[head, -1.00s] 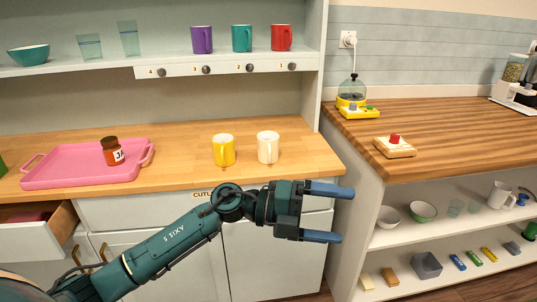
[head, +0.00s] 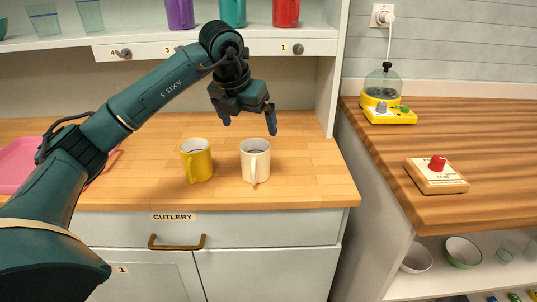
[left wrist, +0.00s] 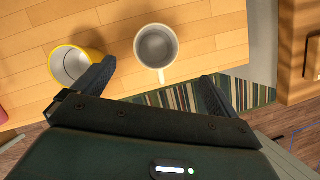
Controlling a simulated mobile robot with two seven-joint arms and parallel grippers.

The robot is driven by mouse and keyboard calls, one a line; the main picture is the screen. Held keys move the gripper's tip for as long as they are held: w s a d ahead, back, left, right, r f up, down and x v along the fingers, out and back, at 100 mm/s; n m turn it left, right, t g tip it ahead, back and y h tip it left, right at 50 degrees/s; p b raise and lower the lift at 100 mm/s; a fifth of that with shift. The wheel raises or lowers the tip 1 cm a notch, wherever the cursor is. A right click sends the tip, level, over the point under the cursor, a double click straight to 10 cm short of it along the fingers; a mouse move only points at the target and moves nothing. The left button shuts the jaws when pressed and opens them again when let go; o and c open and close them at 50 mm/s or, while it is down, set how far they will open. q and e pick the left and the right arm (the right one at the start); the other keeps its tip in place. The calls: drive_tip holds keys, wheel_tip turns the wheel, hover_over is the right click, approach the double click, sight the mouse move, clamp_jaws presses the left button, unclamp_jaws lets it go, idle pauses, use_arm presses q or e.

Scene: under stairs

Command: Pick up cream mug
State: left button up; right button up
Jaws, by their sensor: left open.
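The cream mug (head: 255,161) stands upright on the wooden counter, its handle toward the front edge. It also shows from above in the left wrist view (left wrist: 157,46), empty inside. The yellow mug (head: 196,160) stands just left of it. My left gripper (head: 248,121) is open and empty, above the counter and over the mugs, pointing down. In the left wrist view its fingers (left wrist: 158,82) are spread, with the cream mug beyond and between them and the yellow mug beside the left finger. No contact with the cream mug shows. My right gripper is not in view.
The shelf above holds a purple mug (head: 180,14), a teal mug (head: 232,12) and a red mug (head: 286,12). A pink tray (head: 17,165) lies at the left. The counter right of the cream mug is clear up to a white side panel.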

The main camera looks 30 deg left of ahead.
sight(256, 154)
use_arm(q)
drive_tip(key=x, duration=1.2)
drive_tip(key=shift+a+f, duration=0.4)
drive_tip(key=shift+f, duration=0.05)
drive_tip(key=shift+r, duration=0.1)
drive_tip(key=c, duration=1.3)
